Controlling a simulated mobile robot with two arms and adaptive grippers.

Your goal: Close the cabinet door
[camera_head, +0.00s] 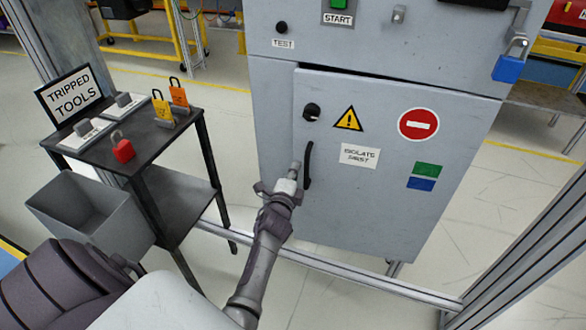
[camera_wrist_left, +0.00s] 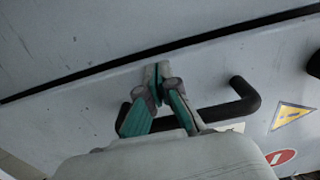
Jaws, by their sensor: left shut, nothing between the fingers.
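The grey cabinet (camera_head: 275,120) stands in the middle of the head view. Its door (camera_head: 390,205) sits nearly flush, with a dark gap along its top edge; whether it is fully shut I cannot tell. A black bar handle (camera_head: 308,165) is on the door's left side and also shows in the left wrist view (camera_wrist_left: 243,97). My left gripper (camera_head: 294,170) is just left of the handle, at the door's left edge. In the left wrist view, its fingertips (camera_wrist_left: 157,80) are together and empty, close to the door face; contact is unclear. My right gripper is out of view.
A blue padlock (camera_head: 508,68) hangs at the cabinet's upper right. Metal rails run along the floor and right side.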

